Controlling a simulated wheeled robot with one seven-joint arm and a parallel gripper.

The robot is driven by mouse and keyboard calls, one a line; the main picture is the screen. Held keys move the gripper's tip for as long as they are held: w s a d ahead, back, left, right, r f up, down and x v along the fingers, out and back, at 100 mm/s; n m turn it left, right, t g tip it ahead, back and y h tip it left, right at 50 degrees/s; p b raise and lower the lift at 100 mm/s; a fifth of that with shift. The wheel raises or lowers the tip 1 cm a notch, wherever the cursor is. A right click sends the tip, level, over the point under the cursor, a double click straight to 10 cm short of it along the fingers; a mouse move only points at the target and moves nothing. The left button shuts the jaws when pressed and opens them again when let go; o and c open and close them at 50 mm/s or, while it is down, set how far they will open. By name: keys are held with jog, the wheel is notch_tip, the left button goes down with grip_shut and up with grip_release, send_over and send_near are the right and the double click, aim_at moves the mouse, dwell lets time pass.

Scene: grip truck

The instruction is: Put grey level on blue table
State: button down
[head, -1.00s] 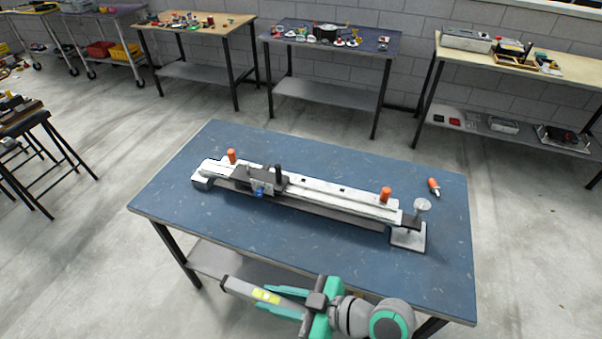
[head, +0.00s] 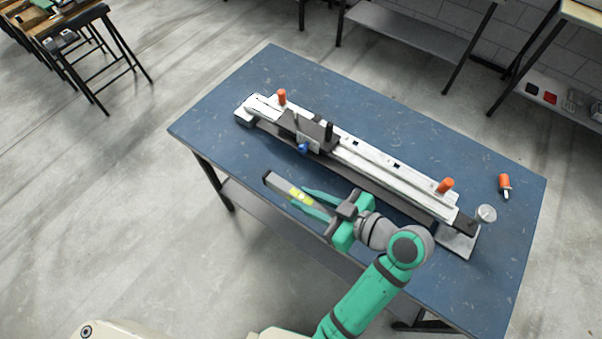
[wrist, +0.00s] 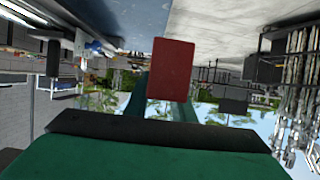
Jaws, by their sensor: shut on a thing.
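The grey level (head: 281,186) is a long bar with a yellow vial patch, held tilted by my gripper (head: 306,200). My gripper's green fingers are shut on it. In the head view the level lies over the front left part of the blue table (head: 225,120). I cannot tell how high it is above the top or whether it touches. In the wrist view a red rectangular face (wrist: 171,69) shows between my green fingers; I cannot tell whether it is the level's end.
A long white and grey rail device (head: 385,168) with orange knobs lies diagonally across the table, just behind my gripper. An orange-handled tool (head: 504,184) lies at the right. The table is bare along its front left and back edges. A stool (head: 85,45) stands far left.

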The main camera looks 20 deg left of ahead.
jog(key=w+a+f, duration=0.4)
jog(key=w+f, duration=0.1)
jog(key=w+a+f, duration=0.2)
jog(key=w, duration=0.1)
jog(key=shift+w+a+f, duration=0.1)
jog(key=shift+w+f, duration=0.1)
jog(key=shift+f, duration=0.15)
jog(key=shift+w+a+f, duration=0.2)
jog(key=shift+f, duration=0.15)
jog(key=shift+w+a+f, duration=0.15)
jog(key=shift+f, duration=0.75)
jog(key=shift+w+a+f, duration=0.1)
jog(key=shift+f, duration=0.8)
jog(key=shift+f, duration=0.15)
jog(key=c, duration=1.5)
grip_release()
